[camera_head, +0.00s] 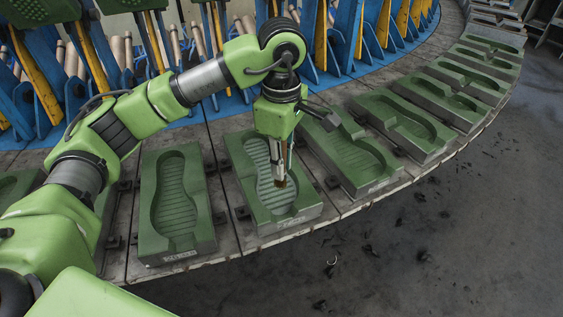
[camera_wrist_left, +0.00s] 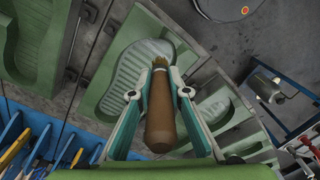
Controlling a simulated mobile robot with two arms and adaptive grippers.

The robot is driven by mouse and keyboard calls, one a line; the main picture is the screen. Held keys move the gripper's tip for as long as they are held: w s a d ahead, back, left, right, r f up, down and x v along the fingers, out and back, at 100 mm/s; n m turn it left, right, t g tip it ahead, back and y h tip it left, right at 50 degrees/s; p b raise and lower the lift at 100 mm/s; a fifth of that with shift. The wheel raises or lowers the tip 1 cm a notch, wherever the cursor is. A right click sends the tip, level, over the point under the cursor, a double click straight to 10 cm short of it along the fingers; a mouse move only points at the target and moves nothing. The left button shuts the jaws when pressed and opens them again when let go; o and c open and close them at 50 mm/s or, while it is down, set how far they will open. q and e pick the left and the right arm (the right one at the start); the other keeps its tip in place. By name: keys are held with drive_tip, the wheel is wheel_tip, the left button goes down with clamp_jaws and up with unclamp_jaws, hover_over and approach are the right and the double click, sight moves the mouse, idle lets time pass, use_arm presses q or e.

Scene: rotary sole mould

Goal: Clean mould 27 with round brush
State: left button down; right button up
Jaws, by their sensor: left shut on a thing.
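My left gripper (camera_head: 281,158) points down over a green mould (camera_head: 298,213) with a ribbed sole-shaped cavity. The number on its front plate is too small to read, so I cannot tell if it is mould 27. The gripper is shut on the round brush (camera_wrist_left: 160,118), which has a brown handle and bristles at the end. In the head view the brush (camera_head: 280,182) stands nearly upright over the cavity; I cannot tell whether its bristles touch. The left wrist view also shows this mould's cavity (camera_wrist_left: 138,68) beyond the brush tip. My right gripper is not in view.
Another green mould (camera_head: 178,243) stands to the left, and several more (camera_head: 352,152) follow the curved table (camera_head: 345,207) to the right. Blue and yellow machine frames (camera_head: 322,40) line the inner side. The dark floor (camera_head: 450,230) in front carries small scraps.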

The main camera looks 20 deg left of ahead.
use_arm(q)
drive_tip(key=shift+r+p, duration=2.1)
drive_tip(key=shift+r, duration=2.4)
drive_tip(key=shift+s+d, duration=0.1)
drive_tip(key=shift+d, duration=0.05)
drive_tip(key=s+d+b, duration=0.2)
drive_tip(key=s+d, duration=1.1)
drive_tip(key=s, duration=0.1)
drive_tip(key=shift+s, duration=0.4)
